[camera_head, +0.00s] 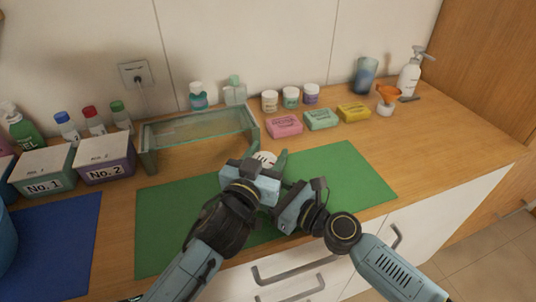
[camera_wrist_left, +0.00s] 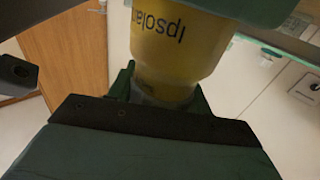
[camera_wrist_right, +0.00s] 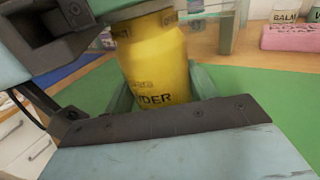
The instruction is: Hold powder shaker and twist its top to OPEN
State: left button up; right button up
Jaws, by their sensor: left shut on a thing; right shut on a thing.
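The powder shaker is a yellow container with dark lettering. In the right wrist view its yellow body (camera_wrist_right: 155,65) stands roughly upright between the fingers of my right gripper (camera_wrist_right: 165,92). In the left wrist view the yellow body (camera_wrist_left: 175,45) narrows to a pale end held between the fingers of my left gripper (camera_wrist_left: 163,95). In the head view only its pale round top (camera_head: 265,158) shows beside my left gripper (camera_head: 258,170); the grippers hide the body. My right gripper (camera_head: 285,205) is shut on the body, lower than the left. The top's twist state cannot be told.
A green mat (camera_head: 345,175) lies under the grippers. A glass-topped stand (camera_head: 200,130) is close behind. Pink soap (camera_head: 284,126), green soap (camera_head: 321,119) and several jars stand at the back. Boxes No. 1 (camera_head: 45,170) and No. 2 (camera_head: 105,158) are left. The mat's right part is clear.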

pick_arm(q)
jog(key=shift+n+t+y, duration=0.3)
jog(key=shift+n+y, duration=0.3)
jog(key=shift+y, duration=0.1)
jog(key=o, duration=1)
jog(key=shift+a, duration=0.1)
jog(key=v, duration=1.2)
